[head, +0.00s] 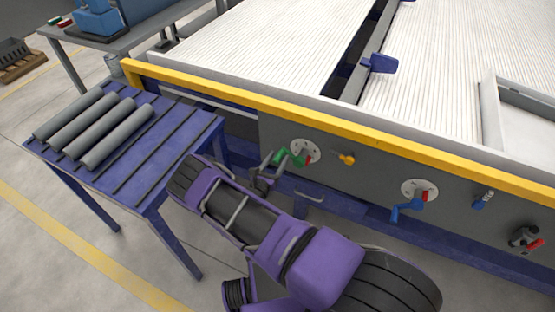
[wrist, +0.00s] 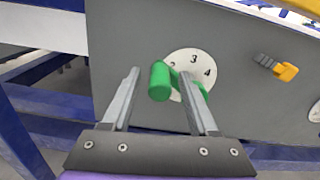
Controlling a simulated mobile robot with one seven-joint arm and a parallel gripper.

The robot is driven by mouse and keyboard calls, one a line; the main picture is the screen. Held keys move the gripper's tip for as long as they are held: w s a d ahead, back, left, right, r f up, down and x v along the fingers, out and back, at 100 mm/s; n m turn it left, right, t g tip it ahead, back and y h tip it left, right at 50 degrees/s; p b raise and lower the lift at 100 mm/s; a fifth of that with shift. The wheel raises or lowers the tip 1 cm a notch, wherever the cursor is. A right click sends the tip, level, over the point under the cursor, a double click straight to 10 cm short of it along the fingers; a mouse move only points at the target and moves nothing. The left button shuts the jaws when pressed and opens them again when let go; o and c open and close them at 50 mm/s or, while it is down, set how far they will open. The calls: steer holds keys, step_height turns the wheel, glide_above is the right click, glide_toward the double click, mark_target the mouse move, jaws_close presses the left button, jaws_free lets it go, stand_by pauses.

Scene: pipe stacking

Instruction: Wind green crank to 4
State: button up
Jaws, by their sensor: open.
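The green crank (head: 283,157) sits on a round white dial (head: 306,147) on the grey front panel of the machine. In the wrist view the crank's green handle (wrist: 159,82) points toward me and partly covers the dial (wrist: 190,57). The numbers 3 and 4 show clearly, with another number partly hidden at the handle's edge. My gripper (head: 270,162) is at the crank. In the wrist view its fingers (wrist: 152,73) are open, one on each side of the handle. I cannot tell whether either finger touches it. A red mark shows on the dial in the head view.
A yellow knob (head: 347,159) is right of the dial, then a blue crank (head: 407,208) on another dial. A handle (head: 309,196) sticks out below. A yellow rail (head: 250,103) runs above. A blue table (head: 185,139) with grey pipes (head: 119,136) stands left.

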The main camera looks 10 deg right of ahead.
jaws_close()
stand_by(0.3)
stand_by(1.2)
